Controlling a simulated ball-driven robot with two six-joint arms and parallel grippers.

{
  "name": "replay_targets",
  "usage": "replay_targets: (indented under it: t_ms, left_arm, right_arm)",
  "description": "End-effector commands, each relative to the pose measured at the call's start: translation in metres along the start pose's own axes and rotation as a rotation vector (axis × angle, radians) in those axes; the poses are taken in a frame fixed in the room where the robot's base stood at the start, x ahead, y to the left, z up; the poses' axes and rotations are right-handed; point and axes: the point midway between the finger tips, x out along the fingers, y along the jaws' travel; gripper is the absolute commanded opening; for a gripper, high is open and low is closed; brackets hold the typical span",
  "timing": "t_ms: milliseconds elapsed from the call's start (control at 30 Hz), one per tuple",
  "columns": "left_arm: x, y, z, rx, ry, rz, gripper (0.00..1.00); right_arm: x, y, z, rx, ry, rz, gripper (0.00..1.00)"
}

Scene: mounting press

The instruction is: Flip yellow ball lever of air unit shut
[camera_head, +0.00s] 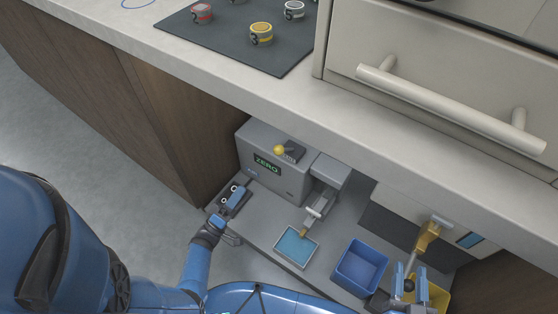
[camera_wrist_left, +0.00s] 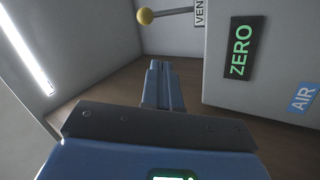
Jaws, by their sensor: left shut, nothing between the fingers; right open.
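The air unit is a grey box (camera_head: 290,188) with a green ZERO label (camera_head: 266,164), under the counter in the head view. In the left wrist view the yellow ball (camera_wrist_left: 145,16) sits on the end of a thin rod pointing left from the box, beside a VENT label (camera_wrist_left: 201,12). My left gripper (camera_head: 238,192) is left of the box, below the ball; its fingers (camera_wrist_left: 161,84) are shut, empty and apart from the ball. My right gripper (camera_head: 411,283) is open at the lower right.
A light blue tray (camera_head: 278,252) and a blue bin (camera_head: 341,278) stand right of my left gripper. A yellow bin (camera_head: 437,294) and a brass-coloured handle fitting (camera_head: 427,237) are near my right gripper. The counter edge (camera_head: 190,75) overhangs the box; a wooden cabinet (camera_head: 160,120) stands left.

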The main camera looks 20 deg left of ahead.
Motion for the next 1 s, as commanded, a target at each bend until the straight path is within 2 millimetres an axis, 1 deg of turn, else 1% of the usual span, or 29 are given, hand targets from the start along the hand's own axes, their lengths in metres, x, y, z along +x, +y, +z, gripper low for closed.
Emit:
replay_targets:
  t_ms: [33,100,300,433,800,933,1000]
  left_arm:
    - [-0.002,0.003,0.006,-0.065,-0.019,0.017,0.0]
    - [-0.004,0.009,0.011,-0.145,-0.043,0.043,0.0]
    - [-0.004,0.018,0.015,-0.281,-0.07,0.081,0.0]
    - [-0.004,0.018,0.015,-0.31,-0.071,0.08,0.0]
    - [-0.003,0.018,0.015,-0.312,-0.07,0.08,0.0]
    - [0.002,0.019,0.015,-0.31,-0.071,0.081,0.0]
    - [0.008,0.019,0.016,-0.311,-0.073,0.081,0.0]
  right_arm:
    - [0.0,0.0,0.0,0.0,0.0,0.0,0.41]
    - [0.0,0.0,0.0,0.0,-0.001,0.0,0.41]
    - [0.0,0.0,0.0,0.0,-0.001,0.0,0.41]
    - [0.0,0.0,0.0,0.0,-0.001,0.0,0.41]
    - [0.0,0.0,0.0,0.0,-0.001,0.0,0.41]
    - [0.0,0.0,0.0,0.0,-0.001,0.0,0.41]
    - [0.0,0.0,0.0,0.0,-0.001,0.0,0.41]
